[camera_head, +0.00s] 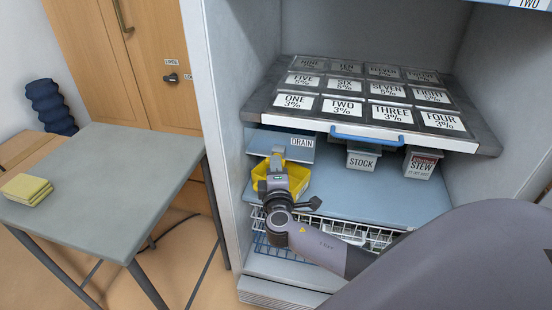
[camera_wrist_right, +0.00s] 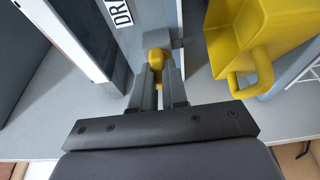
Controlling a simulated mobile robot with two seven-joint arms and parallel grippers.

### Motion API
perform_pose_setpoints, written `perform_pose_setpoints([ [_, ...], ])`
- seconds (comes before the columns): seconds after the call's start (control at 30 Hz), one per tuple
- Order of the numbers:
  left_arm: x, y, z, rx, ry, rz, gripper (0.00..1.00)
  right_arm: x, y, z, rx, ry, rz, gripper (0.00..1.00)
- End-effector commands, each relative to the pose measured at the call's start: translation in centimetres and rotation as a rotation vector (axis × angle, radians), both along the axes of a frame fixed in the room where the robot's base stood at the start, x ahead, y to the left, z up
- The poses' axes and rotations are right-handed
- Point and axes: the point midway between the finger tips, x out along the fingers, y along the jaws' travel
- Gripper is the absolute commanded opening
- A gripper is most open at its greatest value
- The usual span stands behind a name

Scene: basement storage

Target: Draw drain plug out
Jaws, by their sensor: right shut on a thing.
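My right gripper (camera_head: 277,156) reaches into the open cabinet, just below the grey part labelled DRAIN (camera_head: 301,143). In the right wrist view its fingers (camera_wrist_right: 157,88) are shut on a small yellow plug (camera_wrist_right: 156,55) beside the grey drain body. The DRAIN label also shows there, partly cut off (camera_wrist_right: 121,12). Whether the plug is still seated in the drain I cannot tell. In the head view my gripper hides the plug. My left gripper is out of view.
A yellow container with a handle (camera_wrist_right: 233,48) stands right beside the gripper; it shows behind it in the head view (camera_head: 298,178). STOCK (camera_head: 363,158) and another labelled tub (camera_head: 421,163) hang at right.

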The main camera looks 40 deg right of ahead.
Motion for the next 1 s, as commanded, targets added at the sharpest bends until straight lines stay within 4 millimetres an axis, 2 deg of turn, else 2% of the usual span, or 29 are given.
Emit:
perform_pose_setpoints([
  [1.0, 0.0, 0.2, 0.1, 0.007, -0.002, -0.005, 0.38, -1.1, 1.3, 0.0, 0.001, 0.000, 0.001, 0.00],
])
